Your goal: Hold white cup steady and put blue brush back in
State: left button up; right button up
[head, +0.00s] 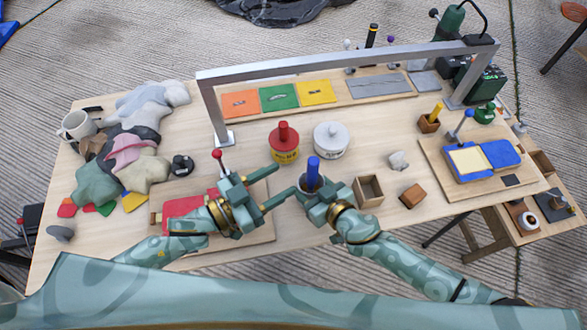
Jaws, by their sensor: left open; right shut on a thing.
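A red pot (284,145) and a white lidded jar (331,138) stand just behind. An open wooden box (369,190) is close on the right. A red board (187,212) lies under my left arm. A metal frame (340,64) spans the back.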

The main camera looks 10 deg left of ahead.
dwell(0.4)
jog(key=o, duration=1.1)
jog(key=v, duration=1.2)
jog(key=shift+d, duration=0.1)
